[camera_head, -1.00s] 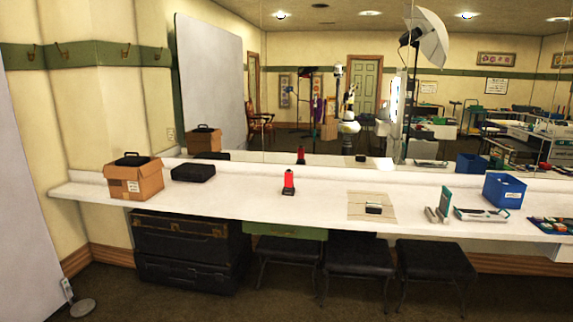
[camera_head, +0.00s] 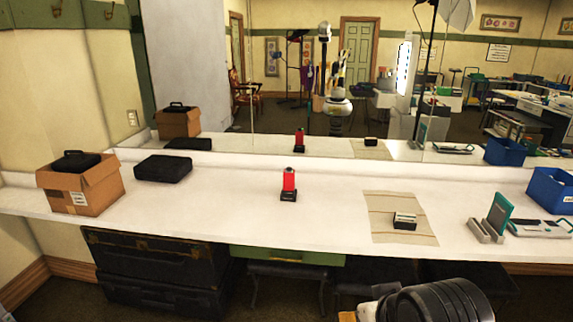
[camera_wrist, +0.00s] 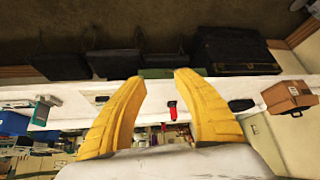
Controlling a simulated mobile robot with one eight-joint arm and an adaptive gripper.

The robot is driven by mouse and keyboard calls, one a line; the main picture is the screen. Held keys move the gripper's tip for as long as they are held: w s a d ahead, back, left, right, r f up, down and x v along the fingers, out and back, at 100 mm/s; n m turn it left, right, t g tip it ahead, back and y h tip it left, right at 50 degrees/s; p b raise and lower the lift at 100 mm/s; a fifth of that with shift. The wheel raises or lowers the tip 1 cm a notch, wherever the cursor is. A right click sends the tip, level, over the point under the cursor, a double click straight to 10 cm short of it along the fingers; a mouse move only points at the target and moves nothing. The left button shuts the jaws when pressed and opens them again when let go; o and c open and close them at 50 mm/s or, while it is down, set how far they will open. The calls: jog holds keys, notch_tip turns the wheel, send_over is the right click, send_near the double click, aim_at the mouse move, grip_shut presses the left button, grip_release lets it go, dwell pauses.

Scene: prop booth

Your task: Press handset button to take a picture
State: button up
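The red handset (camera_head: 289,180) stands upright in a black base (camera_head: 288,196) near the middle of the white counter. The handset also shows small in the wrist view (camera_wrist: 173,111), where the room appears upside down. Its button is too small to make out. My gripper (camera_wrist: 160,78) has two yellow fingers spread apart with nothing held between them. The handset appears between the fingers but well beyond them, not touched. In the head view, a dark part of my arm (camera_head: 440,302) shows at the bottom right, in front of the counter.
On the counter (camera_head: 235,205) are an open cardboard box (camera_head: 95,192), a black case (camera_head: 163,168), a mat (camera_head: 385,228) with a small card holder (camera_head: 404,221), and a blue bin (camera_head: 550,190). Stools and dark trunks (camera_head: 150,262) stand below. A mirror covers the back wall.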

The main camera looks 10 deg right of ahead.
jog(key=shift+s, duration=0.45)
